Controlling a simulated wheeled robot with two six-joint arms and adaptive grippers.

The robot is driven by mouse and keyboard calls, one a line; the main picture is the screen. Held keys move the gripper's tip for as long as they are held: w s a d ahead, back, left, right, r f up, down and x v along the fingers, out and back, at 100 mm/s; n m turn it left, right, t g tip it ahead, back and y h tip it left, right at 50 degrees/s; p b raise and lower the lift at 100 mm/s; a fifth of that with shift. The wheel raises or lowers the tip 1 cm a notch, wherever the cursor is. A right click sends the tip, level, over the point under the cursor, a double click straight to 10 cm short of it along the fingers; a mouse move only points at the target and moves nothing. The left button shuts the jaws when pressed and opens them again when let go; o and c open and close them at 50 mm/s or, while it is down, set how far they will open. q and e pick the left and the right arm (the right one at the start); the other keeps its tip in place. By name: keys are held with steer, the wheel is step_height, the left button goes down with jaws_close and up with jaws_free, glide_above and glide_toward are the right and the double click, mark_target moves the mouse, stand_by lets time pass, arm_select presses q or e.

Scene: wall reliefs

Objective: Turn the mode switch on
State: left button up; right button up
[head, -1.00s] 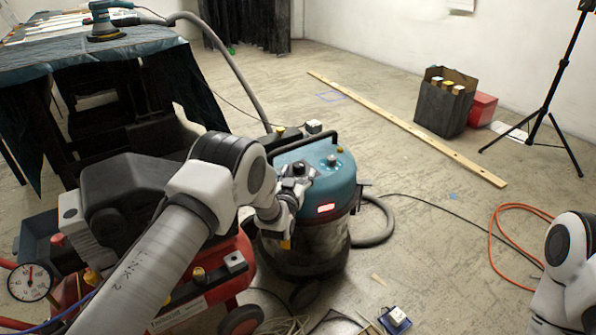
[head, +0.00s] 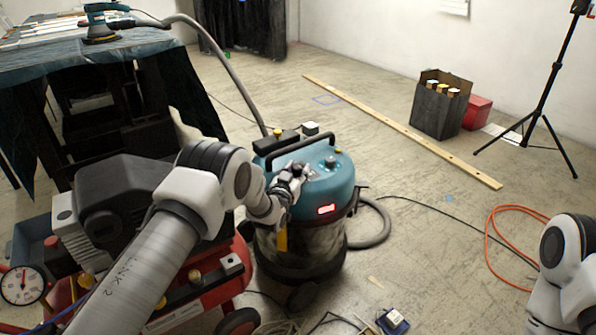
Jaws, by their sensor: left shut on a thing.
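The teal vacuum (head: 334,182) with a dark drum body stands on the floor in the middle of the head view. Its top carries a black handle, a dark knob (head: 330,162) and a lit red panel (head: 325,210) on the front. My left gripper (head: 303,172) is at the left part of the teal top, shut on a small part there, probably the mode switch. The gripper hides most of that part, so its position cannot be read. My right arm shows at the lower right edge; its gripper is out of view.
A red compressor (head: 205,290) with a gauge (head: 22,285) lies under my left arm. A grey hose (head: 235,75) rises from the vacuum to the sander (head: 100,25) on the covered table. An orange cable (head: 490,240) lies at right.

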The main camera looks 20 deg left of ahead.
arm_select(q)
steer(key=shift+m+h, duration=0.9)
steer(key=shift+h, duration=0.5)
steer(key=shift+d, duration=0.1)
steer(key=o, duration=1.1)
steer(key=shift+d, duration=0.15)
steer(key=shift+o, duration=0.2)
steer(key=s+a, duration=0.1)
steer(key=s, duration=1.2)
steer(key=shift+a, duration=0.2)
steer(key=shift+w, duration=0.1)
